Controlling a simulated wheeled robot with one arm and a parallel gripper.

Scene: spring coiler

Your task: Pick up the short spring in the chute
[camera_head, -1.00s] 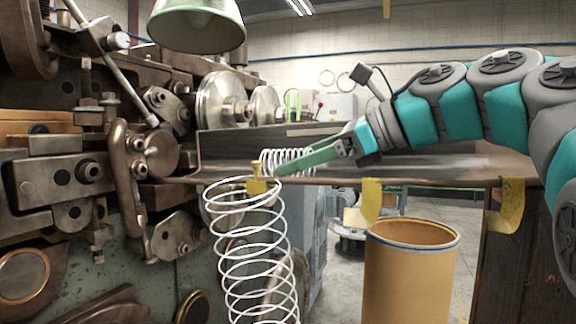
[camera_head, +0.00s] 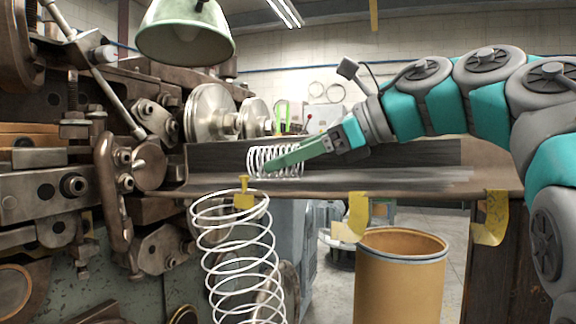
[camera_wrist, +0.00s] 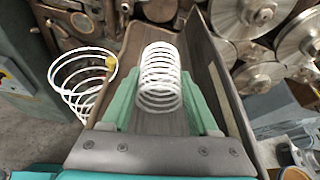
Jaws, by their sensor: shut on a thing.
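The short spring (camera_head: 290,161) is a white coil lying in the chute (camera_head: 400,180), near the coiler end. In the wrist view the short spring (camera_wrist: 160,78) sits between the two green fingers of my gripper (camera_wrist: 162,100). In the head view my gripper (camera_head: 272,164) reaches in from the right, and its fingers overlap the coil. It is shut on the short spring. The far finger is partly hidden in the head view. Whether the spring touches the chute floor is hard to tell.
A long white spring (camera_head: 240,255) hangs in front of the chute, by a yellow clip (camera_head: 244,195). A brown drum (camera_head: 400,275) stands below the chute. The coiler machine (camera_head: 60,160) fills the left. A green lamp (camera_head: 187,35) hangs above. The chute to the right is clear.

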